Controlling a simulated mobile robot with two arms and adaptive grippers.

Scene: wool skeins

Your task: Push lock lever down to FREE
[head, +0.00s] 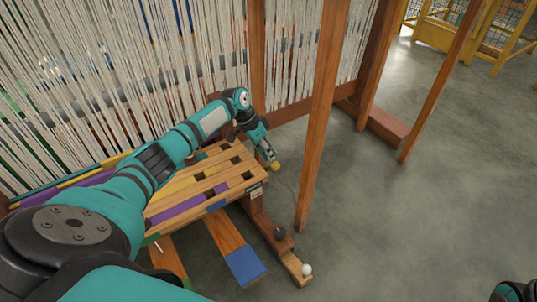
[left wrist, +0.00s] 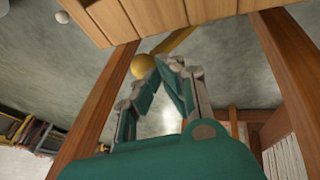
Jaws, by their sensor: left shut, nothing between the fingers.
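The lock lever's yellow ball knob (head: 275,166) is at the right end of the wooden slatted bench, close to the fingertips of my left gripper (head: 268,153). In the left wrist view the knob (left wrist: 143,66) sits at the end of a yellow bar that runs up to the right and passes behind wood. My left gripper (left wrist: 171,66) is shut and empty, its fingertips close beside the knob. I cannot tell whether they touch. A small pale plate (head: 256,191) is on the bench end; its lettering is too small to read.
The loom's upright wooden post (head: 318,120) stands just right of my left gripper. White warp threads (head: 120,75) hang behind. A low beam carries a dark knob (head: 280,232) and a white ball (head: 306,270). Grey floor (head: 410,230) on the right is clear.

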